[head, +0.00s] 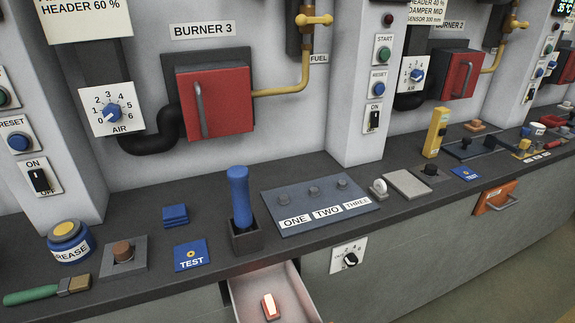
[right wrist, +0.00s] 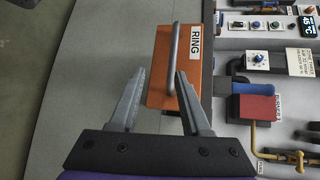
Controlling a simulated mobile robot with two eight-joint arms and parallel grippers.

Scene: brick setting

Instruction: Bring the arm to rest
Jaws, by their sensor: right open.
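My right gripper (right wrist: 160,73) shows in the right wrist view with its two grey fingers spread apart and nothing held between them. Beyond the fingertips is an orange drawer front (right wrist: 157,90) labelled RING, with a grey bar handle (right wrist: 173,50). The handle lines up close to the right-hand finger; I cannot tell whether they touch. An orange drawer front (head: 492,197) with a handle also shows at the right of the head view, below the counter. Neither of my grippers appears in the head view.
An open drawer (head: 240,302) juts out below the counter, with a small orange-and-white object (head: 270,306) in it. The counter (head: 140,212) carries a blue-handled tool (head: 240,195) in a holder, a grease jar (head: 69,243) and a brush (head: 45,290). Floor (head: 490,285) is clear at lower right.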

